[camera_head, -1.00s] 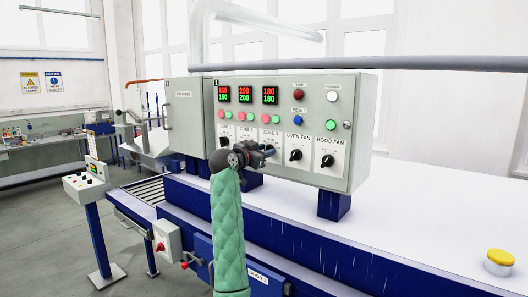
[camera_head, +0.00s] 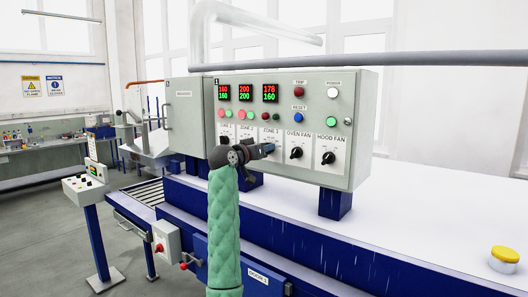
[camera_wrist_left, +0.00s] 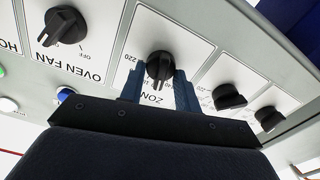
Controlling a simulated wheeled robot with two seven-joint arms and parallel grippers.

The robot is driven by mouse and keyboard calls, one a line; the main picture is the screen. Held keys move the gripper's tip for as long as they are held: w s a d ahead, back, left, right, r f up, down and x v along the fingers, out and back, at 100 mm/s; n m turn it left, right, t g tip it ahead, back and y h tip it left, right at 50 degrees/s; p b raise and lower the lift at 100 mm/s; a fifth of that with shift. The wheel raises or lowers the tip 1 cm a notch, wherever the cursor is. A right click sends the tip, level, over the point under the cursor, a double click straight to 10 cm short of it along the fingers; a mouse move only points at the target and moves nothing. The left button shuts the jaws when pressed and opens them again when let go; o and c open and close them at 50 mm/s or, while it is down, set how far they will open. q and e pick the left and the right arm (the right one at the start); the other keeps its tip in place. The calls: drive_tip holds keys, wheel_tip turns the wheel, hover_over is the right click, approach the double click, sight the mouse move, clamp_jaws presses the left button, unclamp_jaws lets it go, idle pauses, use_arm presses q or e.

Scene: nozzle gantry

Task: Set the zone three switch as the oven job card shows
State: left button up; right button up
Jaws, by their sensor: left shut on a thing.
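In the head view my left gripper (camera_head: 268,149) reaches the panel below the zone 3 label and hides the knob. The zone three display (camera_head: 270,93) reads 178 in red over 160 in green. The two lamps (camera_head: 270,116) below it look dark. I cannot make out an oven job card.
The grey control box (camera_head: 357,110) also carries the oven fan switch (camera_head: 296,153) and hood fan switch (camera_head: 327,158) to the right. Two other zone knobs (camera_wrist_left: 228,96) sit close beside my gripper. A grey pipe (camera_head: 400,61) runs above the box.

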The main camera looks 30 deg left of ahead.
drive_tip(key=shift+a+f, duration=0.1)
drive_tip(key=shift+a, duration=0.1)
idle(0.3)
use_arm(q)
drive_tip(key=o, duration=1)
drive_tip(key=shift+c, duration=0.2)
use_arm(e)
drive_tip(key=shift+d, duration=0.2)
use_arm(q)
drive_tip(key=s+b, duration=0.4)
drive_tip(key=s, duration=0.3)
drive_tip(key=shift+s+a, duration=0.35)
drive_tip(key=shift+s, duration=0.05)
use_arm(e)
drive_tip(key=w+a, duration=0.2)
drive_tip(key=w, duration=0.7)
drive_tip(key=shift+w+f+t, duration=0.2)
drive_tip(key=shift+w+t, duration=0.15)
drive_tip(key=shift+t, duration=0.05)
use_arm(q)
drive_tip(key=shift+f, duration=0.1)
